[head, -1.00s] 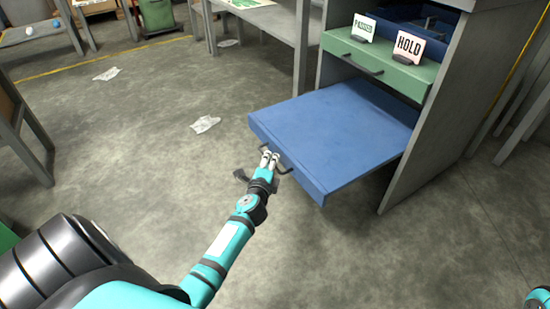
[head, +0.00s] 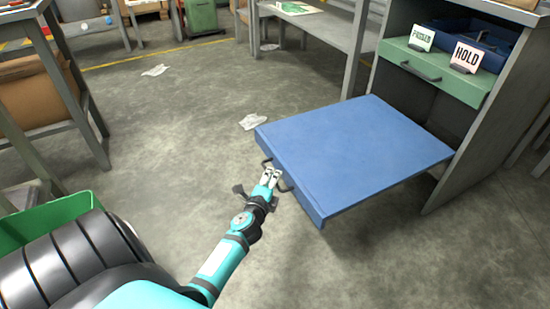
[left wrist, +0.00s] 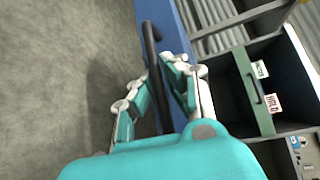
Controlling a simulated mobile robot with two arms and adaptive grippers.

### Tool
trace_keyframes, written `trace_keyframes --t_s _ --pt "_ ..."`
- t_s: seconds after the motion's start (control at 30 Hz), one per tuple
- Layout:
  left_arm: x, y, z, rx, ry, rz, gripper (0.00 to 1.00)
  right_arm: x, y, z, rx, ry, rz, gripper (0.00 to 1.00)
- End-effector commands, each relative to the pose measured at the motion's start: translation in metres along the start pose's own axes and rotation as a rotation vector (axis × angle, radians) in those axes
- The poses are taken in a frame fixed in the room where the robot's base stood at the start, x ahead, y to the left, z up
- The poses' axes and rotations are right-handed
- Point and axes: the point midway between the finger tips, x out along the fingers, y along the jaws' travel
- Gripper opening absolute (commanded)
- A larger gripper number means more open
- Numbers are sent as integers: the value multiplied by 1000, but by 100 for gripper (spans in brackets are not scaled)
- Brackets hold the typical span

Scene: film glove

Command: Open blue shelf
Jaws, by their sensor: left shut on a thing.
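The blue shelf (head: 355,150) is pulled far out of the grey cabinet (head: 490,110), below a green drawer. Its dark bar handle (head: 284,184) is on the front face. My left gripper (head: 271,176) is shut on that handle. In the left wrist view, the handle (left wrist: 151,50) runs between the fingers of the left gripper (left wrist: 165,85), and the blue front (left wrist: 180,40) is beside it. The fingers hide part of the handle. My right gripper is not in view.
The green drawer (head: 440,80) above is closed, with "PASSED" (head: 421,37) and "HOLD" (head: 466,56) signs on top. A grey table (head: 325,25) stands behind. Paper scraps (head: 253,121) lie on the floor. A green bin (head: 45,222) is at left. Open floor lies left of the shelf.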

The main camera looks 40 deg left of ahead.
Motion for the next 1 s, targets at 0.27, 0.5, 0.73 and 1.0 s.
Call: trace_keyframes --t_s 0.27,0.5,0.73,1.0 --pt "-2 6 -4 -6 6 10 0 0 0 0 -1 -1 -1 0" --pt "-2 4 -3 -4 5 7 21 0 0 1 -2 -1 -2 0" --pt "-4 3 -2 -2 3 4 21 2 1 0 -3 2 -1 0" --pt "-51 4 -2 -3 3 7 21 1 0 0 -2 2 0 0"
